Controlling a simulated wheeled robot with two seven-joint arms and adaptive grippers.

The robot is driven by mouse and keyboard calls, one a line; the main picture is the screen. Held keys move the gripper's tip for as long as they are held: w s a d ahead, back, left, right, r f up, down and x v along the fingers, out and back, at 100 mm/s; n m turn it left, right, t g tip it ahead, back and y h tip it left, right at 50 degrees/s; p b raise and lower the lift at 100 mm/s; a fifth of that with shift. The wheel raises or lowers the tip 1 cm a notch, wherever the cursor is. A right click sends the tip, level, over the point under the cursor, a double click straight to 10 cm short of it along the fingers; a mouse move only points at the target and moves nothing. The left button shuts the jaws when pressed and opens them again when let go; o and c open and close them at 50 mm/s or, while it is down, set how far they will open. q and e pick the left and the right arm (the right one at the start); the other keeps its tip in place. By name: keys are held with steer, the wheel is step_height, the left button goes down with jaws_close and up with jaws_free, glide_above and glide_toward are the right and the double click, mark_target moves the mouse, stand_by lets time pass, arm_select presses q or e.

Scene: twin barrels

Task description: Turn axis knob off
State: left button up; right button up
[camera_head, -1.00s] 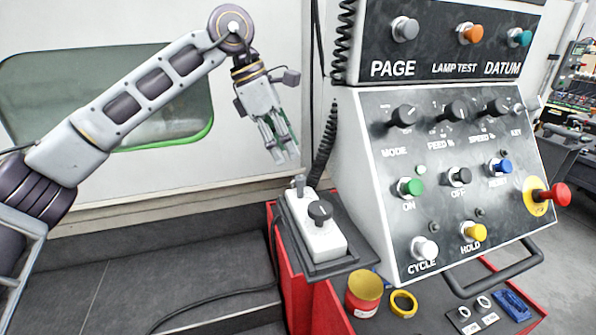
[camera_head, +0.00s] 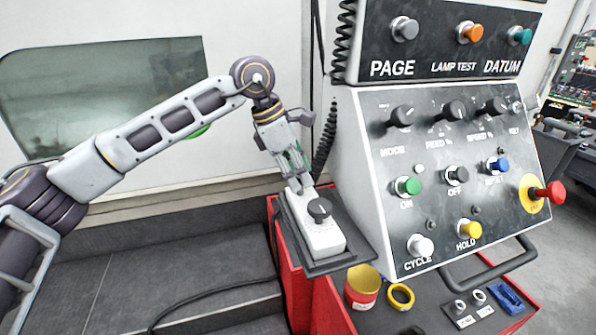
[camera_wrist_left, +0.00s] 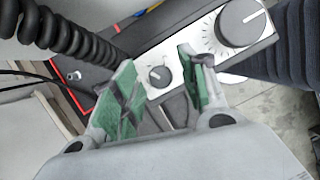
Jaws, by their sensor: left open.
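The white handheld pendant (camera_head: 322,238) lies on a dark tray on the red cabinet. Its large black dial (camera_head: 319,210) shows in the head view and, at the upper right, in the left wrist view (camera_wrist_left: 240,22). The small dark axis knob (camera_wrist_left: 158,76) with a pale pointer line shows between my fingers in the left wrist view. In the head view my fingers hide it. My left gripper (camera_head: 299,186) is open, pointing down at the pendant's far end. Its green-padded fingers (camera_wrist_left: 156,66) stand on either side of the small knob; I cannot tell whether they touch it.
The control panel (camera_head: 375,200) with knobs and coloured buttons stands close to the right. A coiled cable (camera_head: 324,140) hangs just behind the gripper. A red and yellow can (camera_head: 362,288) and a yellow ring (camera_head: 400,296) sit at the front. The space on the left is clear.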

arm_select(q)
steer(key=c, duration=0.8)
jaws_close()
arm_select(e)
steer(key=shift+a, duration=0.35)
steer(key=shift+f, duration=0.2)
